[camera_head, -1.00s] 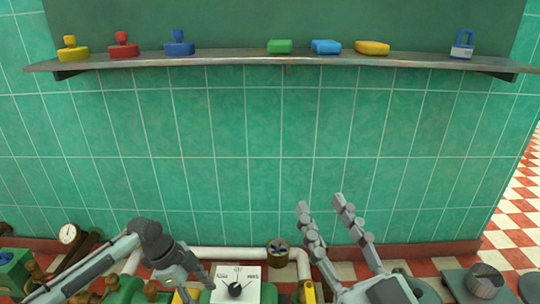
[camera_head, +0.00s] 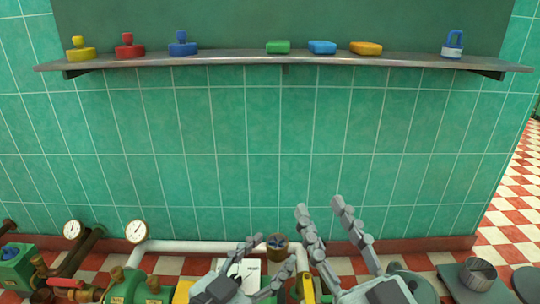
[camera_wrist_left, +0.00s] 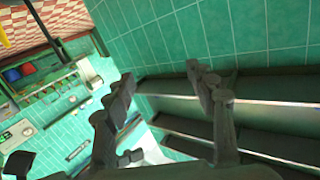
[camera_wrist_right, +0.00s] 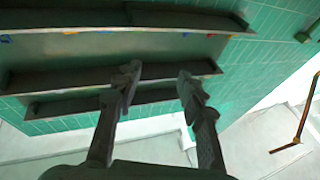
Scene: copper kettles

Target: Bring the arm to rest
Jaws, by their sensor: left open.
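My left gripper (camera_head: 273,252) is low in the middle of the head view, in front of a white panel. Its fingers are spread with nothing between them; the left wrist view shows them apart and empty (camera_wrist_left: 165,85). My right gripper (camera_head: 320,207) is just to its right, fingers pointing up at the green tiled wall. It is open and empty, and the right wrist view shows the gap between its fingers (camera_wrist_right: 158,75). The two grippers are close together in the head view; I cannot tell the gap in depth.
A wall shelf (camera_head: 225,60) carries yellow (camera_head: 80,50), red (camera_head: 128,48) and blue (camera_head: 182,45) knobbed pieces, several coloured blocks and a blue padlock-shaped item (camera_head: 453,46). Below are gauges (camera_head: 136,231), a white pipe (camera_head: 190,246) and green machinery (camera_head: 130,288). The wall between is clear.

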